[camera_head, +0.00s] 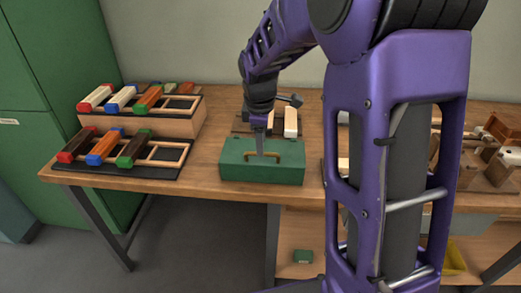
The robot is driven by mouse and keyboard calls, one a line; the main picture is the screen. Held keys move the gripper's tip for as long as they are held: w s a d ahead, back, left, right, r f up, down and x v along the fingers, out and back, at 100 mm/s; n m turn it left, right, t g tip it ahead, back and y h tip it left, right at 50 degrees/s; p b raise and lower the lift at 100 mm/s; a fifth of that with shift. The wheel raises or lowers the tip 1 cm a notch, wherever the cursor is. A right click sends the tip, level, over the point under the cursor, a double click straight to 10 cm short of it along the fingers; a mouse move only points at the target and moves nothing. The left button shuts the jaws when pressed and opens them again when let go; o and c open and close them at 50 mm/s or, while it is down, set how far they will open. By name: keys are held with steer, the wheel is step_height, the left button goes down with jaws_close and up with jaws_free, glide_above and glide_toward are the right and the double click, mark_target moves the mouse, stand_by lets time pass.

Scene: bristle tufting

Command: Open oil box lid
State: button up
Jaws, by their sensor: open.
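The green oil box (290,175) stands near the front edge of the wooden table. Its lid looks shut, and a brass-coloured handle (276,156) shows on it. My gripper (261,152) points down at the box, with its tips near the left end of the handle. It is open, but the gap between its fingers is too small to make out. I cannot tell whether the fingers touch the handle or the lid. Nothing shows held in it.
Left of the box, a black-based rack (140,167) and a raised wooden rack (185,122) hold coloured blocks. A pale block (291,122) stands behind the box. Wooden fixtures (500,150) are at right. My purple arm hides the table's middle right. A green cabinet (60,60) stands left.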

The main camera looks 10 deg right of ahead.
steer(key=shift+w+d+f, duration=0.1)
steer(key=shift+w+f, duration=0.05)
steer(key=shift+f, duration=0.55)
steer(key=shift+w+f, duration=0.1)
steer(key=shift+f, duration=0.55)
jaws_close()
stand_by(0.4)
